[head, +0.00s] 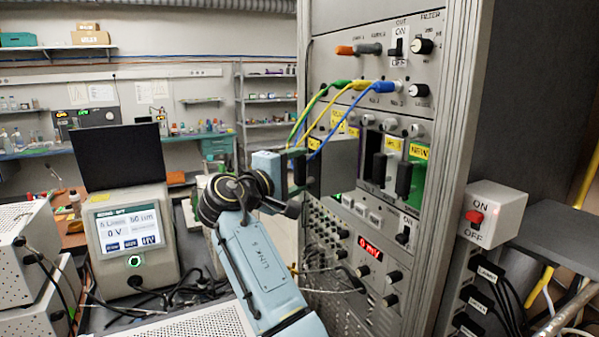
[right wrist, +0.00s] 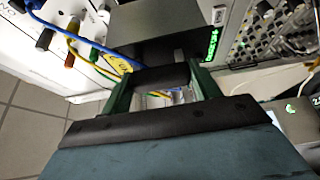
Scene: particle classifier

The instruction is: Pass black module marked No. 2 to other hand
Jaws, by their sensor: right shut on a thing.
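The black module (head: 334,164) shows as a dark grey box at the left of the rack's module bay, its side facing me. I cannot tell whether its far end is still inside the bay. My right gripper (head: 290,167) is at its front, shut on its black handle. In the right wrist view, the module (right wrist: 160,32) lies beyond the green fingers of the right gripper (right wrist: 165,85), with the dark handle between them. No No. 2 mark is readable on it. My left gripper is not in view.
The instrument rack (head: 455,120) holds other modules with black handles (head: 403,178). Green, yellow and blue cables (head: 345,105) hang close above the held module. A display unit (head: 132,235) stands at left, and an ON/OFF switch box (head: 493,215) at right.

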